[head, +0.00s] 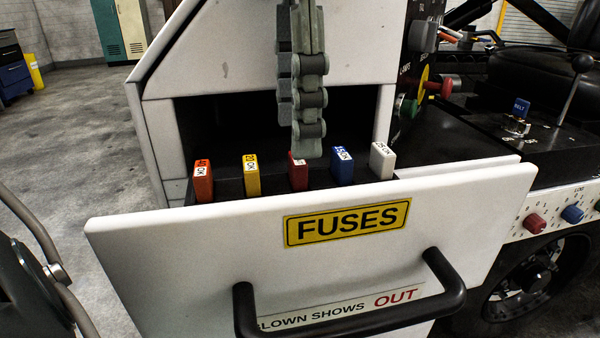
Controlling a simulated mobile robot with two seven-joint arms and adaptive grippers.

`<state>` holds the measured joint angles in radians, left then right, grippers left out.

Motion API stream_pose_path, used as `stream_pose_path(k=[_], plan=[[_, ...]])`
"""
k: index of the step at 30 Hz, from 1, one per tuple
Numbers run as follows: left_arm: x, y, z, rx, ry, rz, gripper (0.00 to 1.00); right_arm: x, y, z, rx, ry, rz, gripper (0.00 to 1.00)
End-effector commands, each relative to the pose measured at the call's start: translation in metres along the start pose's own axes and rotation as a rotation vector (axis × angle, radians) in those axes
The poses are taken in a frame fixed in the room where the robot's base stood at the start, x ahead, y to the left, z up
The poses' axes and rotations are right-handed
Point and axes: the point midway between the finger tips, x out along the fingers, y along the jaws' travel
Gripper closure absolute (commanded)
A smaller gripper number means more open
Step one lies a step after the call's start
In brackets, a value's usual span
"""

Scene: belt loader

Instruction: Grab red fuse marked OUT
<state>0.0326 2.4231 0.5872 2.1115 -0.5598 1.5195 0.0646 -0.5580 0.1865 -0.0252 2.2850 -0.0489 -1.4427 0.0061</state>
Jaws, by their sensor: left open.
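The red fuse (298,176) stands in the middle of a row of fuses in the pulled-out drawer. Its upper label is mostly covered by a gripper finger, so I cannot read its mark. My left gripper (301,128) points down from above, open, seen nearly edge-on. Its nearer fingertip overlaps the top of the red fuse in the picture; whether it touches cannot be told. The drawer front (190,228) carries a yellow FUSES label (347,223) and a strip reading "BLOWN SHOWS OUT" (350,307). My right gripper is not in view.
An orange fuse (203,182) and a yellow fuse (251,176) stand left of the red one. A blue fuse (342,167) and a white fuse (383,161) stand right. A black drawer handle (350,318) sticks out in front. Control knobs and a lever (573,88) are at right.

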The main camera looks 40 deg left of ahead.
Motion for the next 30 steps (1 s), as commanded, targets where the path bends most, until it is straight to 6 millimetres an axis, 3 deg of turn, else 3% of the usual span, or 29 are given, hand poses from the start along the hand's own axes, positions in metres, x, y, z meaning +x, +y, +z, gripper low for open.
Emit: stream_pose_path(k=[6,15,25,30], plan=[[0.032,-0.002,-0.002,-0.001,0.0,-0.001,0.48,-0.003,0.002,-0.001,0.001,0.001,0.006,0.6],[0.036,-0.002,-0.001,-0.003,-0.002,-0.001,0.48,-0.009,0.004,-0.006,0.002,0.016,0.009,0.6],[0.036,-0.002,-0.001,-0.002,-0.002,0.0,0.87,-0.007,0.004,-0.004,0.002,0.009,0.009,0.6],[0.036,-0.002,-0.001,-0.002,-0.002,0.0,0.88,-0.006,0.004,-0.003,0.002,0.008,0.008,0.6]])
